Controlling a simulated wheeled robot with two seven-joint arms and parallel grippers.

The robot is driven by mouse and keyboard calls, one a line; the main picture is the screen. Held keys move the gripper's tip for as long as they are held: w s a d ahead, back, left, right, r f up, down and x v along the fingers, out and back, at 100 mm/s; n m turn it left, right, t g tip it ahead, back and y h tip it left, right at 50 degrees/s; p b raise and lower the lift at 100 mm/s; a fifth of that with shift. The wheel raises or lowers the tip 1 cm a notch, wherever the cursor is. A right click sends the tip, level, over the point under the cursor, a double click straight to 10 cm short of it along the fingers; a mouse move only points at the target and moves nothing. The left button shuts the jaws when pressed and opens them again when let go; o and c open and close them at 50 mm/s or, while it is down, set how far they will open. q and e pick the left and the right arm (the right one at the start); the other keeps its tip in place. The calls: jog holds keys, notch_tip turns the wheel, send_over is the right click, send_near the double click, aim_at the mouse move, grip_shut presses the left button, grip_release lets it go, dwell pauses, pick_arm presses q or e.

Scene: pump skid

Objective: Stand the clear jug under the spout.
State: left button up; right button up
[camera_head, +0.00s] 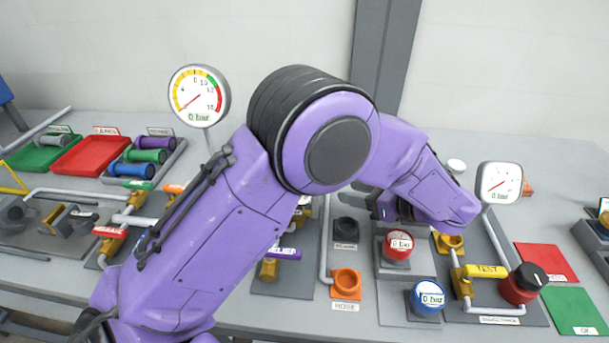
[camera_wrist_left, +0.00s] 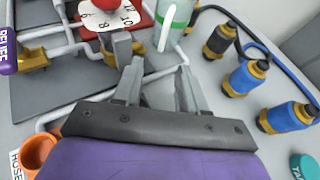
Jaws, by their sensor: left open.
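My left arm crosses the head view from the lower left, and its gripper is mostly hidden behind its own wrist. In the left wrist view my left gripper (camera_wrist_left: 153,62) is open, with nothing seen between its two grey fingers. Beyond the fingertips, at the top edge, stands a pale see-through vessel with a green band (camera_wrist_left: 176,14), cut off by the frame. It may be the clear jug, but I cannot tell for sure. A thin white curved pipe (camera_wrist_left: 167,30) shows in front of it; I cannot tell whether it is the spout. My right gripper is not in view.
Several blue and black fittings with hoses (camera_wrist_left: 243,78) stand to the right in the wrist view. An orange socket (camera_head: 346,282), red knob (camera_head: 397,246), blue knob (camera_head: 426,299), TEST valve (camera_head: 487,271) and gauge (camera_head: 499,184) crowd the bench. Red (camera_head: 545,262) and green pads lie at right.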

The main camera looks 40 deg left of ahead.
pick_arm(q)
jog(key=p+x, duration=0.1)
jog(key=x, duration=0.2)
jog(key=p+x, duration=0.1)
jog(key=x, duration=0.2)
jog(key=p+x, duration=0.1)
jog(key=x, duration=0.2)
jog(key=shift+w+a+r+p, duration=0.25)
jog(key=shift+w+a+p, duration=0.15)
jog(key=shift+a, duration=0.15)
jog(key=shift+a+f, duration=0.2)
jog(key=shift+a, duration=0.1)
jog(key=shift+s+d, duration=0.1)
grip_shut()
